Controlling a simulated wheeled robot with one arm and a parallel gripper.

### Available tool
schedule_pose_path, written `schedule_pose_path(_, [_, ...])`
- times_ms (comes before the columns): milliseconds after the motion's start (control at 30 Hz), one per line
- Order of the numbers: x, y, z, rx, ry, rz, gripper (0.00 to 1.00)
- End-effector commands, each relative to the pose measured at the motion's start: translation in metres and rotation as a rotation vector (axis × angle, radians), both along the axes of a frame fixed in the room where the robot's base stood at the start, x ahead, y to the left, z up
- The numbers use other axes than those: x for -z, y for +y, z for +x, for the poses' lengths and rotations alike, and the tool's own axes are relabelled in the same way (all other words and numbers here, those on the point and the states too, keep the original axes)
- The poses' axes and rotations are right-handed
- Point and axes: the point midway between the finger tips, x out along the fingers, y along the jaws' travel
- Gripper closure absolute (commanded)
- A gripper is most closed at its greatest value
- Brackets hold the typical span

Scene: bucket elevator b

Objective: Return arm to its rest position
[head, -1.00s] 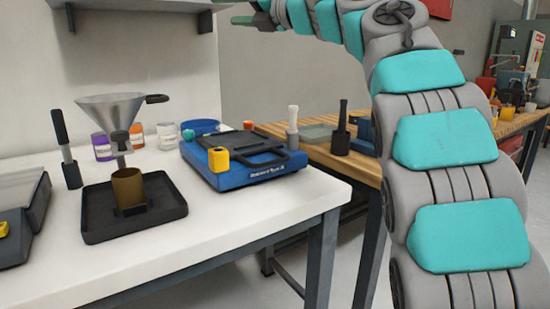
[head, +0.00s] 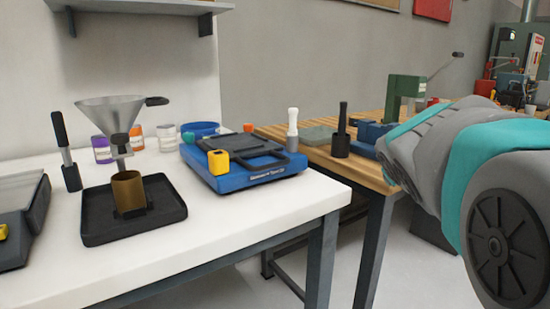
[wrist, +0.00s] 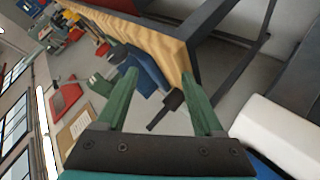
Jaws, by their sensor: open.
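My gripper shows in the wrist view (wrist: 160,92). Its two green fingers are spread apart with nothing between them. Behind them I see the edge of the wooden workbench (wrist: 168,38), tilted in the picture. In the head view my arm is folded at the right side, with grey links and teal pads, and my gripper is outside that view.
A white table (head: 232,222) holds a black tray (head: 98,236) with a brass cup (head: 128,192), a metal funnel (head: 112,112) and a blue case (head: 240,180). The wooden workbench (head: 372,178) carries a green press (head: 402,95). Floor shows between the table legs.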

Motion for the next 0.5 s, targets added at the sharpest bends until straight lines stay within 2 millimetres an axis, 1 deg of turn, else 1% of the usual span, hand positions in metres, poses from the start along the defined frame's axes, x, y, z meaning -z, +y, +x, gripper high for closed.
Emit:
schedule_pose_path(33, [0.027,0.002,-0.020,0.030,0.062,0.052,0.31])
schedule_pose_path(67, [0.044,0.003,-0.033,0.049,0.103,0.083,0.31])
schedule_pose_path(100, [0.066,0.006,-0.050,0.073,0.160,0.124,0.31])
schedule_pose_path(167, [0.098,0.011,-0.076,0.110,0.242,0.182,0.31])
schedule_pose_path(200, [0.117,0.017,-0.095,0.132,0.297,0.220,0.31])
schedule_pose_path(267, [0.146,0.026,-0.124,0.165,0.381,0.275,0.31])
schedule_pose_path(300, [0.163,0.032,-0.145,0.186,0.439,0.310,0.31])
schedule_pose_path(367, [0.188,0.043,-0.176,0.216,0.527,0.361,0.31])
schedule_pose_path(400, [0.204,0.052,-0.199,0.238,0.589,0.393,0.31])
schedule_pose_path(467, [0.222,0.065,-0.231,0.264,0.672,0.439,0.31])
schedule_pose_path(500, [0.234,0.073,-0.252,0.281,0.730,0.467,0.31])
